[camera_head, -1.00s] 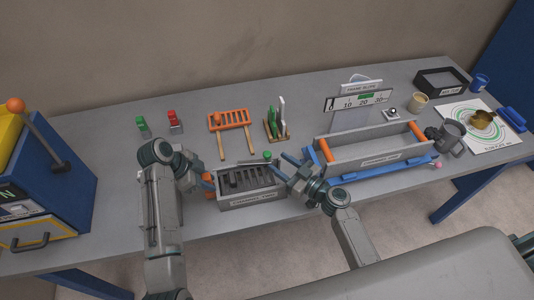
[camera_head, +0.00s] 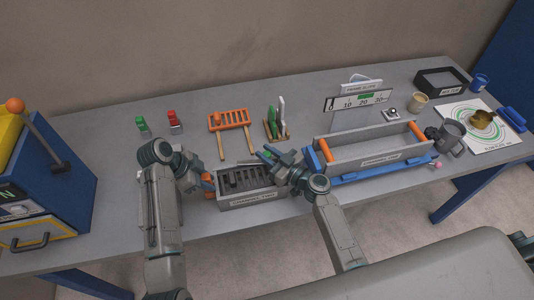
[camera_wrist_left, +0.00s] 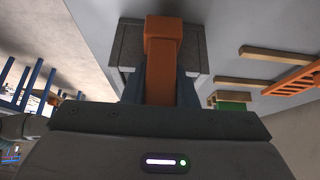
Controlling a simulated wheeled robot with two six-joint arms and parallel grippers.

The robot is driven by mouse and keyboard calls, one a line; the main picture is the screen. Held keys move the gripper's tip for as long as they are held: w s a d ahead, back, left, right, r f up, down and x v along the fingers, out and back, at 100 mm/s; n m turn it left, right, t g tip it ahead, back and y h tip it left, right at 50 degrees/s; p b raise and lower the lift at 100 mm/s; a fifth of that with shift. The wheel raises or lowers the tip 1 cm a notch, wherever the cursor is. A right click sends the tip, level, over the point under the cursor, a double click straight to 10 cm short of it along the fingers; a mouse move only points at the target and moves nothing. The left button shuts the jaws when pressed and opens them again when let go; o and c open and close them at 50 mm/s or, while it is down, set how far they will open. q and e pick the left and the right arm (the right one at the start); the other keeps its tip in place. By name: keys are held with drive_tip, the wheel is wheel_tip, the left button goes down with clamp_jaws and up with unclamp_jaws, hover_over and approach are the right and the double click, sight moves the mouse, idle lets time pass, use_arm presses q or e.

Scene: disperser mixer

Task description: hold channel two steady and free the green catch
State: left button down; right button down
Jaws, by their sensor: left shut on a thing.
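Channel two is the grey slotted box (camera_head: 252,199) near the front edge of the table; its end wall shows in the left wrist view (camera_wrist_left: 197,62). My left gripper (camera_head: 208,181) is shut on the orange handle (camera_wrist_left: 163,62) at the box's left end. The green catch (camera_head: 267,155) is at the back right of the box, mostly covered by my right gripper. My right gripper (camera_head: 268,158) has its fingertips at the catch. I cannot tell whether its fingers are touching it or closed.
A long grey trough (camera_head: 372,153) with orange ends sits close to the right of my right gripper. An orange rack (camera_head: 228,120) and a small wooden holder (camera_head: 277,130) stand behind the box. A blue machine (camera_head: 60,190) stands at the far left.

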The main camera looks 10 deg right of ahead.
drive_tip(key=shift+w+n+g+y, duration=0.4)
drive_tip(key=shift+n+g+y, duration=0.1)
drive_tip(key=shift+y, duration=0.1)
drive_tip(key=shift+a+f, duration=0.1)
drive_tip(key=c, duration=1.2)
unclamp_jaws()
wheel_tip(320, 180, up, 10)
drive_tip(key=shift+r, duration=0.1)
